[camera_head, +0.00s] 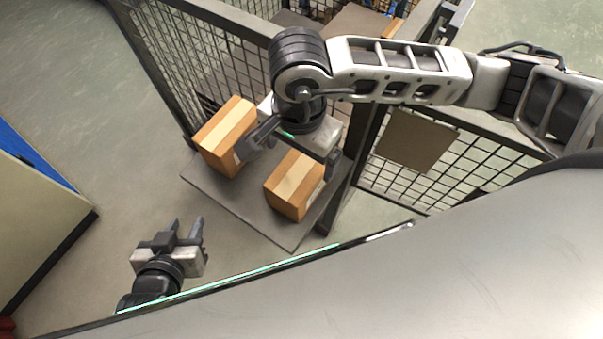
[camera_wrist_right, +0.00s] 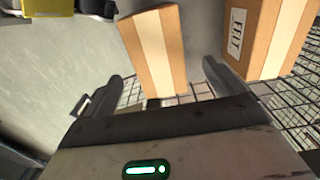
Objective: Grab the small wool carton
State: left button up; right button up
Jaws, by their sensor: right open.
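Two brown cartons with pale tape stand on a grey platform (camera_head: 250,218). The front carton (camera_head: 294,184) is just below my right gripper (camera_head: 296,150) in the head view. In the right wrist view this carton (camera_wrist_right: 156,52) lies ahead between the open fingers (camera_wrist_right: 165,80), apart from them; no label shows on it. The other carton (camera_head: 226,132), at the left, reads "FELT" in the right wrist view (camera_wrist_right: 265,40), beyond the right-hand finger. No wool lettering is readable. My left gripper (camera_head: 186,228) is open and empty, left of the platform.
Black wire-mesh fence panels (camera_head: 420,165) and posts enclose the platform behind and at the right. A brown board (camera_head: 415,141) hangs on the right panel. A cabinet with a blue edge (camera_head: 35,215) stands far left. Floor between it and the platform is clear.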

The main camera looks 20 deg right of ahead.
aim_at(301, 168)
notch_tip(301, 168, down, 5)
jog(key=shift+s+d+r+p, duration=0.1)
jog(key=shift+p, duration=0.5)
jog(key=shift+f, duration=0.35)
jog(key=shift+c, duration=0.9)
jog(key=c, duration=1)
jog(key=shift+c, duration=0.2)
